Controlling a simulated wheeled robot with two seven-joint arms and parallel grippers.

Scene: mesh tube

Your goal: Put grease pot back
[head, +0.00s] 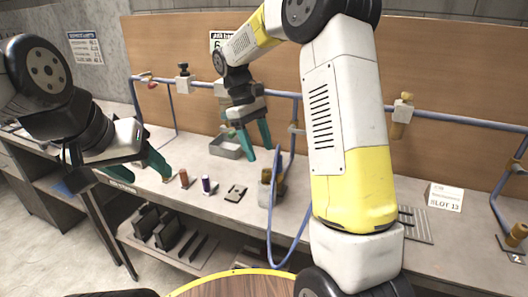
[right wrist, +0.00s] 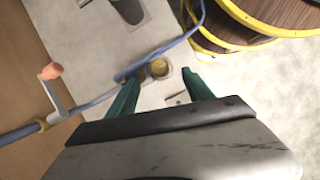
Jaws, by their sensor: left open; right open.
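The likely grease pot (head: 266,192) is a small brass-brown pot standing on the bench, partly hidden by a blue hose. In the right wrist view it shows from above as a round yellowish top (right wrist: 158,68), just beyond and between my fingertips. My right gripper (head: 259,153) is open and empty, above the bench and behind the pot in the head view. Its teal fingers also show in the right wrist view (right wrist: 162,88). My left gripper (head: 150,177) is open and empty, over the bench's left part.
A blue hose (head: 276,225) hangs past the pot and over the bench's front edge. A grey open tray (head: 226,148) lies behind. Small spools (head: 207,184) and a dark flat bracket (head: 236,192) lie left of the pot. A blue pipe (head: 450,118) runs along the back.

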